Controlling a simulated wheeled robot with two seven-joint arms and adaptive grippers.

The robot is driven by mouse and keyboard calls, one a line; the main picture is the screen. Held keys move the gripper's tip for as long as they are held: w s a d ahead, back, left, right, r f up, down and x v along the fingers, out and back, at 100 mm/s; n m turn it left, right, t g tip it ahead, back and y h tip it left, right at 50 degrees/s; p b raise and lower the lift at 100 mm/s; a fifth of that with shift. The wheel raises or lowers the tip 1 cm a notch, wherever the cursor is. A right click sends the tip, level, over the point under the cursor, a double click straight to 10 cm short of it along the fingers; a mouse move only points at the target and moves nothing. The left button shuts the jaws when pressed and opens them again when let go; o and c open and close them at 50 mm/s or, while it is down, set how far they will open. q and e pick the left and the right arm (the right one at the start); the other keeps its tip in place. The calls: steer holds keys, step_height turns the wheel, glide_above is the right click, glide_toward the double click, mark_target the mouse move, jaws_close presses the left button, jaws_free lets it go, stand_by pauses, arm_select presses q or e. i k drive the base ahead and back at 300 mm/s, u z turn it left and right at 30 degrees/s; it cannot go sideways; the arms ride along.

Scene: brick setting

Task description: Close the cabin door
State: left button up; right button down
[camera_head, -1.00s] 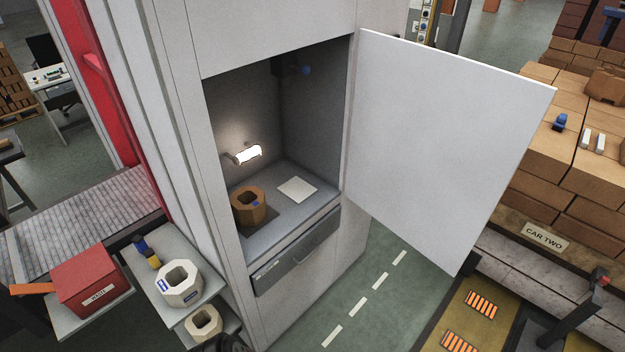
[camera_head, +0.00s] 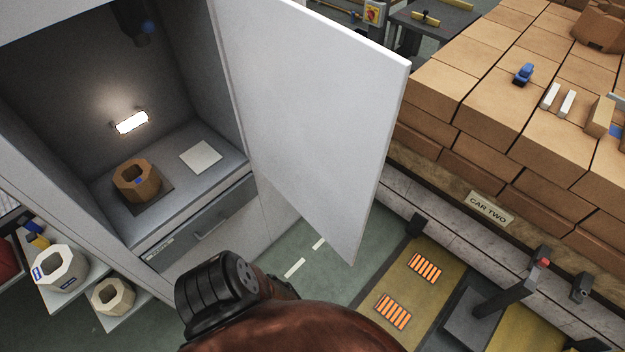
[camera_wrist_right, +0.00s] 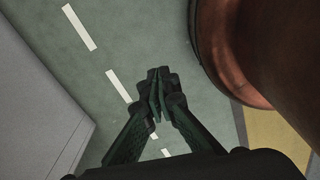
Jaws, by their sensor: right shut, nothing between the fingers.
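The white cabin door (camera_head: 315,110) stands wide open in the head view, hinged at the right edge of the cabin opening and swung out to the right. The grey cabin (camera_head: 195,65) is open, with a lit lamp and a brown octagonal block (camera_head: 137,181) inside. My right gripper (camera_wrist_right: 157,75) is shut and empty in the right wrist view, over the green floor. A grey-white flat surface (camera_wrist_right: 35,110) lies to its left; I cannot tell which part it is. In the head view part of my arm shows at the bottom, below the door. My left gripper is out of view.
A stack of brown bricks (camera_head: 480,100) on a car marked CAR TWO (camera_head: 489,208) stands to the right. A control post (camera_head: 505,290) stands in front of it. Small shelves with pale octagonal blocks (camera_head: 60,268) are at lower left. Green floor (camera_head: 330,280) lies below the door.

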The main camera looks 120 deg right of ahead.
mark_target(319, 100)
steer(key=z, duration=1.3)
steer(key=k, duration=0.8)
steer(key=z, duration=1)
